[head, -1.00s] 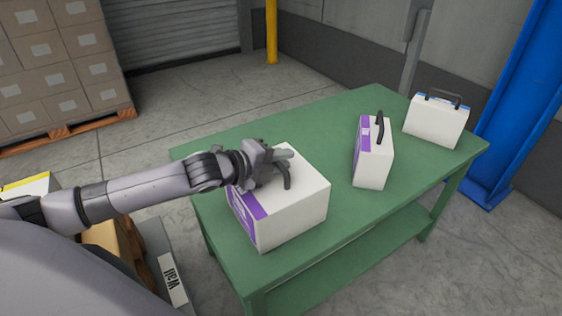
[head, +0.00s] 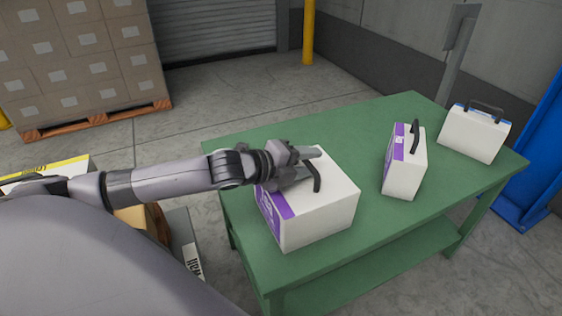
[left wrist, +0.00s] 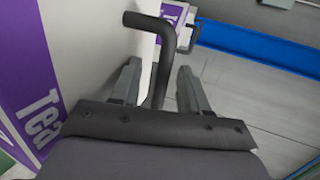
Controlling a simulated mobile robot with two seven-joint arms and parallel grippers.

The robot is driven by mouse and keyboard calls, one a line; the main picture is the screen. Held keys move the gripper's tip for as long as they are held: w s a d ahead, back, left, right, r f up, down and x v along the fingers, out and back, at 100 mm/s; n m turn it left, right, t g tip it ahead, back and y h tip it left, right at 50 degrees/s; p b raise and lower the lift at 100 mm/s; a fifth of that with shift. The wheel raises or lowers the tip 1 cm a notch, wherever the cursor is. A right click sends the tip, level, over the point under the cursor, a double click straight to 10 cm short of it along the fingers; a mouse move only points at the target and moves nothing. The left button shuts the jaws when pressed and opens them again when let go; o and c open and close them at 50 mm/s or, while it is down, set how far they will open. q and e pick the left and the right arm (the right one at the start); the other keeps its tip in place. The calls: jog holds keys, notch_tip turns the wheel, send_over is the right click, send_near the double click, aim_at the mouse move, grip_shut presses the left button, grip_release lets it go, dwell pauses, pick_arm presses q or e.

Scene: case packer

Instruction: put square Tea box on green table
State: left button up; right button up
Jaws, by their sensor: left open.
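The square Tea box (head: 322,220), white with a purple band, rests on the green table (head: 270,256) near its front left corner. Its black handle (head: 317,180) stands up from the top. The purple side with "Tea" lettering (left wrist: 35,95) shows at the left of the left wrist view. My left gripper (head: 306,166) is open at the handle, just above the box top. In the left wrist view its fingers (left wrist: 158,72) are spread either side of the handle (left wrist: 162,55), with gaps visible. My right gripper is out of view.
A narrow white and purple box (head: 403,177) with a black handle stands right of the Tea box. A white and blue box (head: 473,134) stands at the far right end. The tabletop behind the Tea box is clear. A blue post (head: 540,150) is beyond the table.

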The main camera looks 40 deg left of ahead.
pick_arm(q)
jog(key=v, duration=0.9)
jog(key=shift+s+a+r, duration=0.15)
jog(key=shift+s+r, duration=0.15)
jog(key=shift+s, duration=0.2)
dwell(0.4)
jog(key=shift+s, duration=0.15)
